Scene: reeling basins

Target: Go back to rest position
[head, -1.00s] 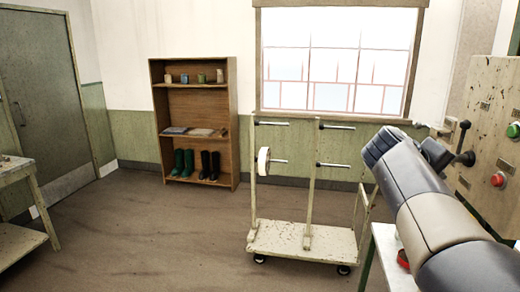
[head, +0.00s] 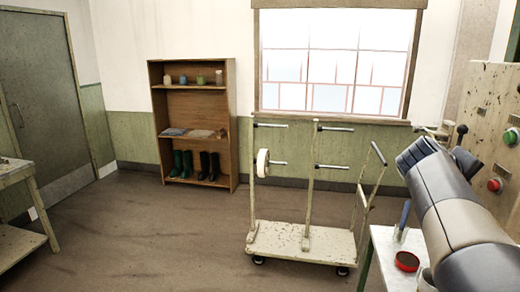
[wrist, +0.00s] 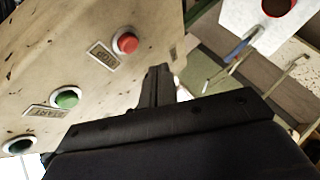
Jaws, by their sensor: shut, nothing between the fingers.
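My gripper (wrist: 157,78) shows in the wrist view as two dark fingers held together, with nothing between them. It stands in front of the worn control panel (wrist: 80,45), apart from the red button (wrist: 127,43) and the green button (wrist: 67,97) as far as I can see. In the head view my arm reaches in from the lower right beside the panel (head: 492,115); the fingers are hidden behind the wrist there. The panel's green button (head: 511,136) and red button (head: 495,185) are visible.
A small table (head: 385,246) at the lower right bears a red dish (head: 406,262) and a blue-handled item (head: 405,213). A cream trolley (head: 290,242) with a white reel (head: 263,163) stands left of it. A wooden shelf (head: 190,103) is at the back.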

